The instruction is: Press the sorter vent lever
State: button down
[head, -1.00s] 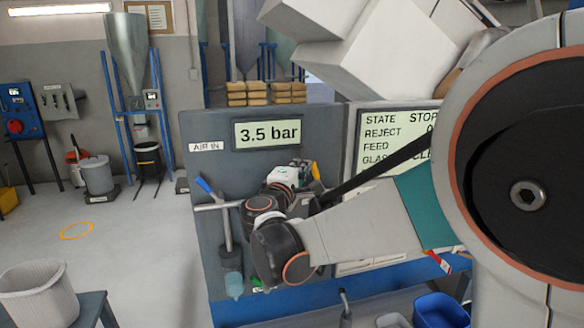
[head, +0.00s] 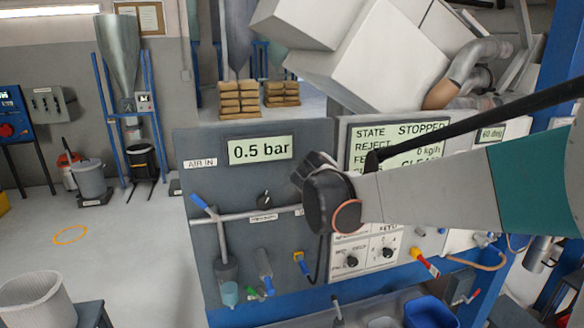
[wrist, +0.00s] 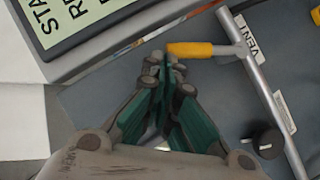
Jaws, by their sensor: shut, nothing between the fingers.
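The vent lever (wrist: 192,49) shows in the wrist view as a yellow handle on a grey pipe, beside a label reading VENT (wrist: 254,36). My gripper (wrist: 168,72) is shut and empty, with its green-sided fingers brought together. Its tips are right at the free end of the yellow handle; I cannot tell if they touch it. In the head view my arm's wrist hides the lever and the gripper. The pressure display (head: 260,149) on the grey panel reads 0.5 bar.
A black knob (wrist: 268,141) sits near the pipe (wrist: 270,95). A blue-handled valve (head: 200,202) is at the pipe's left end. The state display (head: 400,135) reads STOPPED.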

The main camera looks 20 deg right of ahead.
jog(key=shift+d, duration=0.35)
jog(key=shift+d+f, duration=0.1)
dwell(0.5)
